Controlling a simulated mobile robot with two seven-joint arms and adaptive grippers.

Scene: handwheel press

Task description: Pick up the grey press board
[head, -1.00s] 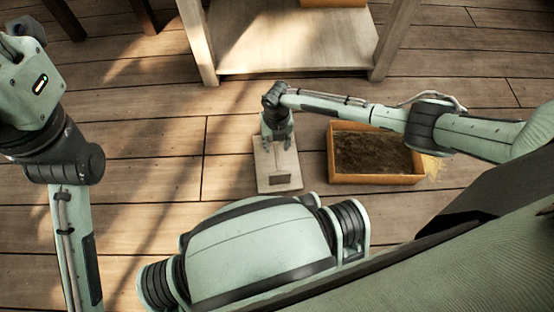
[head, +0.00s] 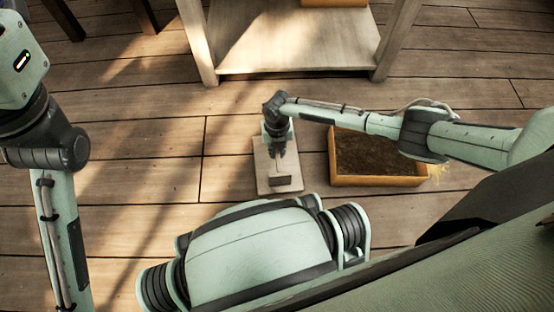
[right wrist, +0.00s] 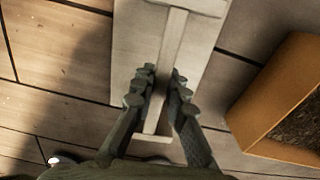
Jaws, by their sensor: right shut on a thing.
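The grey press board (head: 263,181) is a pale flat rectangle at the floor in the middle of the head view. It also shows in the right wrist view (right wrist: 132,50), with a raised bar (right wrist: 170,45) along its middle. My right gripper (head: 281,153) is over the board, pointing down. In the right wrist view its fingers (right wrist: 163,76) stand on both sides of the bar and are shut on it. I cannot tell whether the board is clear of the floor. Part of my left arm shows at the left, but its gripper is out of view.
An orange wooden box (head: 375,181) of dark soil stands just right of the board; its wall also shows in the right wrist view (right wrist: 268,92). A wooden table or shelf (head: 300,66) stands behind. Plank floor left of the board is free.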

